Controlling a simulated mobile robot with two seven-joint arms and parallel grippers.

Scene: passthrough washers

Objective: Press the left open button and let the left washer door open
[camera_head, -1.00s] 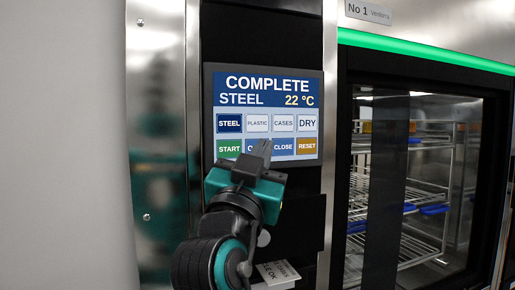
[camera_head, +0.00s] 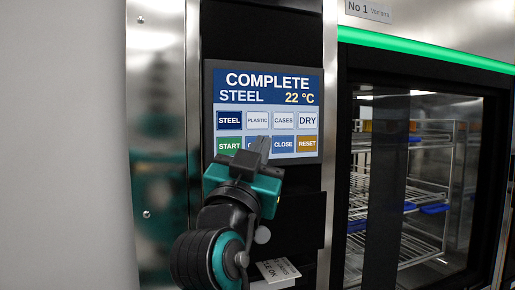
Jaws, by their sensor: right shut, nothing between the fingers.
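The control screen (camera_head: 266,80) reads COMPLETE, STEEL, 22 °C. In its lower row, a blue button (camera_head: 249,141) between START and CLOSE is mostly hidden by my right gripper (camera_head: 258,147). Its full label cannot be read. The gripper is shut and empty, with its fingertips in front of that button; whether they touch it cannot be told. The washer door (camera_head: 435,200) is a dark-framed glass panel at the right, and wire racks show behind it. It looks closed, though a dark vertical band crosses it. My left gripper is not in view.
START (camera_head: 229,145), CLOSE (camera_head: 283,144) and RESET (camera_head: 306,144) sit close beside the covered button. A green light strip (camera_head: 430,52) runs above the door. A paper label (camera_head: 277,271) is below the screen. A plain wall (camera_head: 60,150) is at the left.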

